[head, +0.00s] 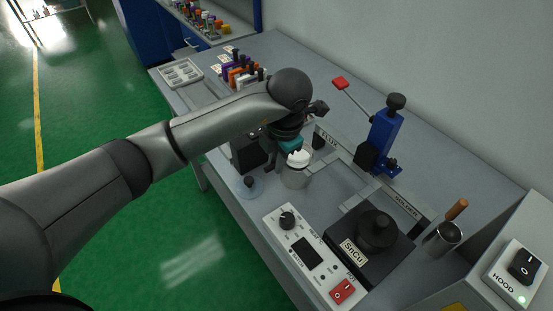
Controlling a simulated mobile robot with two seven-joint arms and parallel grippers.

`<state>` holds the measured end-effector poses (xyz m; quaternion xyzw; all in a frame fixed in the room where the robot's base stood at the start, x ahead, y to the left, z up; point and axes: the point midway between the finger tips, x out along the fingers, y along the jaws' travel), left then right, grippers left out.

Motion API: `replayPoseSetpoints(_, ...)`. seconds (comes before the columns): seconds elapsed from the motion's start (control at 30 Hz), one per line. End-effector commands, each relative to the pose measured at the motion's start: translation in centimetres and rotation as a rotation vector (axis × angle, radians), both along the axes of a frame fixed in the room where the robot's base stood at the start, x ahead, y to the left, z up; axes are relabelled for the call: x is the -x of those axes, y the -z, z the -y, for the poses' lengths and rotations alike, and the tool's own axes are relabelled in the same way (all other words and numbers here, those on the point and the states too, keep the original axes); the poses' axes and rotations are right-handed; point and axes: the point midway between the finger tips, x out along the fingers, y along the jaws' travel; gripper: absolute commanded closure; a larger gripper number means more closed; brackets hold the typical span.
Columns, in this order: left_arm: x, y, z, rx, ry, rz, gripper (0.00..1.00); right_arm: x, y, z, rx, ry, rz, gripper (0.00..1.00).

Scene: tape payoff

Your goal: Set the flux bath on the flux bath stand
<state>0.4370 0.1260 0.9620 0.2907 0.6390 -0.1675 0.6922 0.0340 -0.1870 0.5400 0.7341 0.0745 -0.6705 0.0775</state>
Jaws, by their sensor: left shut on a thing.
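My left gripper (297,164) hangs over the bench, pointing down, shut on a small grey cup with a white top (295,179), which I take to be the flux bath. The fingertips are mostly hidden by the wrist and the white top. The cup is at or just above the bench; I cannot tell if it touches. A strip lettered FLUX (326,141) lies just behind the gripper and seems to mark the flux bath stand, whose surface is largely hidden by my arm. My right gripper is not in view.
A black solder pot marked SnCu (355,252) stands at front right beside a white control box (309,256). A blue lever press (382,140) stands behind. A metal cup with a wooden-handled tool (441,238) is at right. Colourful small parts (240,73) stand at the back left.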

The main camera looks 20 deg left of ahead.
Motion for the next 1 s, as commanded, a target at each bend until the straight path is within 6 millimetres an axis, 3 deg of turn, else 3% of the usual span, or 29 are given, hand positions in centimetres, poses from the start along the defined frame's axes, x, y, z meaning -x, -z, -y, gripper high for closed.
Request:
replayPoseSetpoints(0.73, -0.04, 0.54, 0.01, 0.000, 0.000, 0.001, 1.00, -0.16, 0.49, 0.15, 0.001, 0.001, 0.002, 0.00)
replayPoseSetpoints(0.77, -0.04, 0.54, 0.01, 0.000, 0.000, 0.001, 0.81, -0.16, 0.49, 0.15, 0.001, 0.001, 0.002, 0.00)
replayPoseSetpoints(1.0, -0.03, 0.52, 0.01, 0.000, 0.000, 0.001, 0.54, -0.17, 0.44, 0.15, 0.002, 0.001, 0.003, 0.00)
